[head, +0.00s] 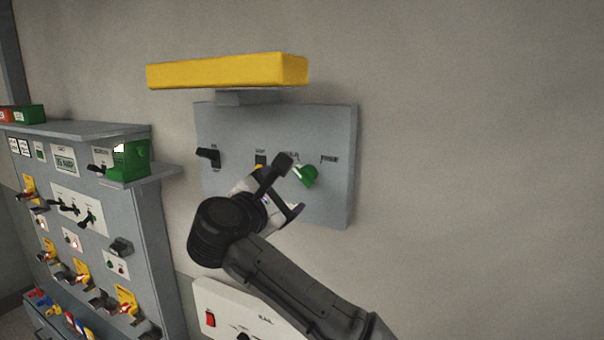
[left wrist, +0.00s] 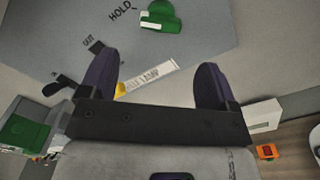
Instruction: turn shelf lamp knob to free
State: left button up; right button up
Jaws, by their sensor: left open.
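The green knob (head: 308,177) sits on the right part of a grey wall panel (head: 335,205). Its pale mark points up and left, toward the HOLD label; a FREE label is to its upper right. In the left wrist view the green knob (left wrist: 162,16) is at the top, beyond my fingers, with HOLD beside it. A tilted white label strip (left wrist: 150,77), seemingly reading SHELF LAMP, shows between the fingers. My left gripper (head: 289,186) is open and empty, just left of the knob, one finger near its upper left. My right gripper is not in view.
A yellow bar (head: 228,71) juts out above the panel. A black lever (head: 208,156) is at the panel's left. A grey cabinet (head: 150,235) with many switches stands at left. A white box (head: 235,310) with a red switch is below. The wall at right is clear.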

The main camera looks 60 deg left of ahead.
aim_at(299, 178)
pick_arm(q)
jog(key=p+x, duration=0.3)
jog(key=x, duration=0.5)
jog(key=shift+a+r, duration=0.1)
jog(key=shift+x, duration=0.75)
jog(key=shift+c, duration=0.2)
jog(key=c, duration=0.9)
